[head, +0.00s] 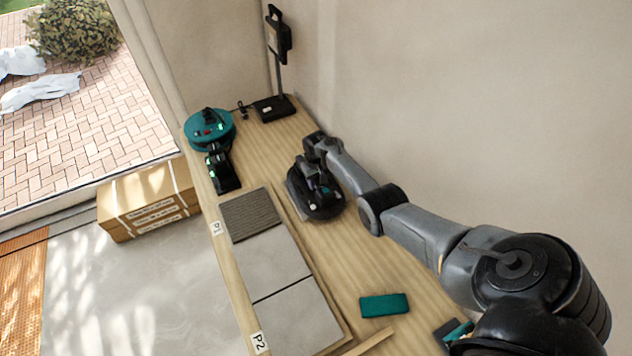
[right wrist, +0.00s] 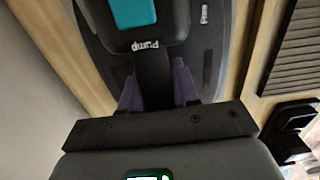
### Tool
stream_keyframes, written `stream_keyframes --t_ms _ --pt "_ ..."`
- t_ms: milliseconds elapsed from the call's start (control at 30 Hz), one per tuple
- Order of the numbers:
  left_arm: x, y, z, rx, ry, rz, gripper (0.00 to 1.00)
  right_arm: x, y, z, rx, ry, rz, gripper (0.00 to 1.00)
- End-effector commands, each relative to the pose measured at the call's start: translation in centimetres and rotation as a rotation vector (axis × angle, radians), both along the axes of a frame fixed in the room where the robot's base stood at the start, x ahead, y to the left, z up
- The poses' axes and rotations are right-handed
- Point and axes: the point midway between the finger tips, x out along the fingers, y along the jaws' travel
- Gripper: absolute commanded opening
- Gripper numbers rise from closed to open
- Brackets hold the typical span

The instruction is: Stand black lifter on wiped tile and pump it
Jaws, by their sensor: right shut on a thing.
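The black lifter (head: 318,205) stands on the wooden bench right of the tile bed. The right wrist view shows its dark base (right wrist: 95,22), a teal button and "Pump" lettering. My right gripper (right wrist: 157,88) is shut on its black handle, with purple fingers on either side; the arm partly hides the lifter in the head view. Two grey tiles, the middle one (head: 270,263) and the nearer one (head: 300,318), lie in the bed. I cannot tell from their surfaces which was wiped. My left gripper is not in view.
Ribbed mortar (head: 250,214) fills the bed's far end. A teal round device (head: 208,129) and a black device with green lights (head: 222,170) stand beyond it. A black stand (head: 275,107) is at the back. A teal block (head: 384,304) lies right of the tiles. A wall bounds the right.

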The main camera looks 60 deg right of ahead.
Motion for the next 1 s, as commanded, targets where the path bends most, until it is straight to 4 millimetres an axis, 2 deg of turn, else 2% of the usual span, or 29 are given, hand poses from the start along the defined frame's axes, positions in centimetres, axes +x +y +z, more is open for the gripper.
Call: stream_keyframes --t_ms 267,300,467,500,767,867,1000 --pt "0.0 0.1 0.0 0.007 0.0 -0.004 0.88 0.1 -0.1 0.2 -0.002 -0.003 -0.001 0.0" --pt "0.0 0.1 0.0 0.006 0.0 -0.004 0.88 0.1 -0.1 0.2 -0.002 -0.003 -0.001 0.33" --pt "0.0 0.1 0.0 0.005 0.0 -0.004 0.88 0.1 -0.1 0.1 -0.002 -0.003 -0.001 0.58" --pt "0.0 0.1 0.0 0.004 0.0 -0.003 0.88 0.1 -0.1 0.1 -0.002 -0.003 -0.001 0.6" --pt "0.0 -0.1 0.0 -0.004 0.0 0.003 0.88 -0.1 0.1 -0.1 0.002 0.003 0.0 0.6" --pt "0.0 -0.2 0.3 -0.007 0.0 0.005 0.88 0.0 0.1 0.4 0.001 0.001 0.0 0.6" --pt "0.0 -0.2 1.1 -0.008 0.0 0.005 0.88 0.1 0.0 2.1 0.0 -0.001 -0.001 0.6"
